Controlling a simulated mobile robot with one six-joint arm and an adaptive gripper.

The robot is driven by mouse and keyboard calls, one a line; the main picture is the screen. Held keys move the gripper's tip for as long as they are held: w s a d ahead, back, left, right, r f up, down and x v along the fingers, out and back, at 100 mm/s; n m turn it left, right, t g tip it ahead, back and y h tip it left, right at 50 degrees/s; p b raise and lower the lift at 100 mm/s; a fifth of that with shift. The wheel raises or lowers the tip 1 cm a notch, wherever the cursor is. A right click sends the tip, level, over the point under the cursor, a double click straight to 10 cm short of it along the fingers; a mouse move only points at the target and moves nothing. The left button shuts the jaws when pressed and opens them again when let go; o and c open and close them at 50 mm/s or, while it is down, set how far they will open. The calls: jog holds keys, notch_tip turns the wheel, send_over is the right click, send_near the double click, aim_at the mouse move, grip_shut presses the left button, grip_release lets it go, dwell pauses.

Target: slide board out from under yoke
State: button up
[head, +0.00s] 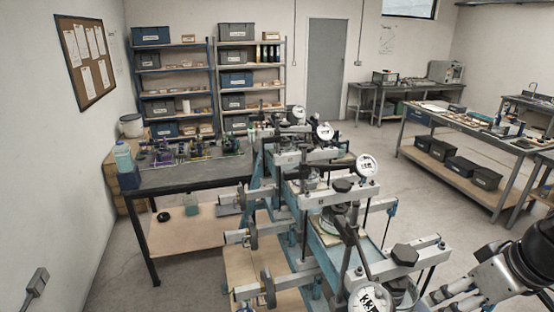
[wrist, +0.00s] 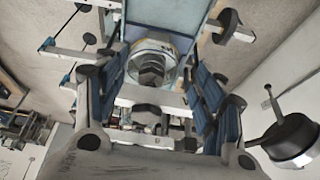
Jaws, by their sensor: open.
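My gripper (wrist: 156,82) is open in the wrist view, its two blue-padded fingers apart. Between and beyond them are a pale round ring with dark stacked knobs (wrist: 150,68) and a white crossbar (wrist: 150,97) of a lever frame. I cannot tell whether the fingers touch anything. In the head view, my arm enters at the lower right, close to the nearest lever frame (head: 400,258). The frames have pale crossbars, black knobs and blue bases. A pale blue flat surface (wrist: 155,12) shows beyond the ring. I cannot tell which part is the board or the yoke.
Several lever frames with dial gauges (head: 367,164) stand in a crowded row, with arms and rods sticking out. A dark bench (head: 190,180) with small items is behind on the left. A cylindrical weight or gauge (wrist: 292,140) is right of my gripper. Open floor lies at right.

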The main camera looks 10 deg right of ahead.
jog(key=shift+r, duration=0.15)
jog(key=b+x, duration=0.2)
jog(key=x, duration=1.5)
jog(key=shift+c, duration=0.3)
jog(key=c, duration=1.2)
jog(key=shift+s+b, duration=0.1)
jog(key=shift+b, duration=0.2)
jog(key=shift+c, duration=0.2)
